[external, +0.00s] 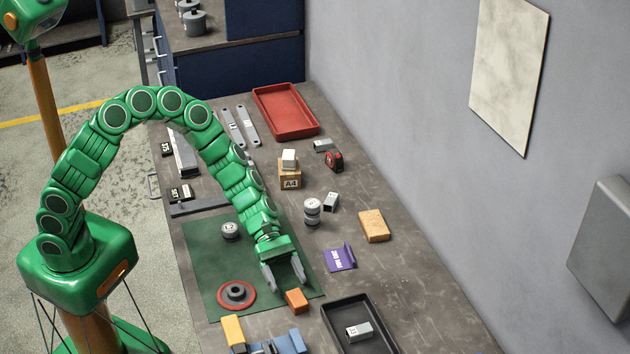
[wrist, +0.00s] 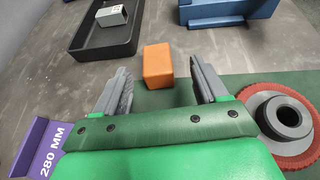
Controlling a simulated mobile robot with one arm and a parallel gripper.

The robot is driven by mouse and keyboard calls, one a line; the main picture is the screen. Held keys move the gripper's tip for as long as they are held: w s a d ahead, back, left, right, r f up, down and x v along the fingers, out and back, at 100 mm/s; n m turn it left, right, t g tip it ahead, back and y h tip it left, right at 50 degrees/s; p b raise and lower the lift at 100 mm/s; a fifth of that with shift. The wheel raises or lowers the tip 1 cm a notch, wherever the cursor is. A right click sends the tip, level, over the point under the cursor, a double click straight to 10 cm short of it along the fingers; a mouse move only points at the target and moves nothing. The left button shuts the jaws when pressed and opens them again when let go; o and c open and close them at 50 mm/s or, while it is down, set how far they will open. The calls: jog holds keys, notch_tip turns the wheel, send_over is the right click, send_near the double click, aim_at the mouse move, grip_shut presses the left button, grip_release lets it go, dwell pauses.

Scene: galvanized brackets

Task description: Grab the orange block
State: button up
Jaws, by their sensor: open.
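The orange block (external: 296,300) sits on the bench at the near right edge of the green mat (external: 200,254). In the wrist view the orange block (wrist: 158,66) shows upright ahead of the fingers, in the gap between them and a little left of the gap's centre. My gripper (external: 285,284) is open and empty, pointing down just beyond the block in the external view. Its two grey fingers also show in the wrist view (wrist: 162,88). The block appears apart from both fingers, though the exact height of the fingertips is hard to tell.
A black tray (external: 392,345) holding a grey block lies to the right. A blue fixture (external: 297,340) and a yellow block (external: 232,329) stand in front. A red disc with a dark hub (external: 220,300) is left of my gripper. A purple 280 MM gauge (external: 340,257) lies behind right.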

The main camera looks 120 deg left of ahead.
aim_at(297, 297)
jog(key=shift+a+x, duration=0.25)
jog(key=shift+x, duration=3.1)
jog(key=c, duration=1.2)
jog(key=shift+o, duration=0.2)
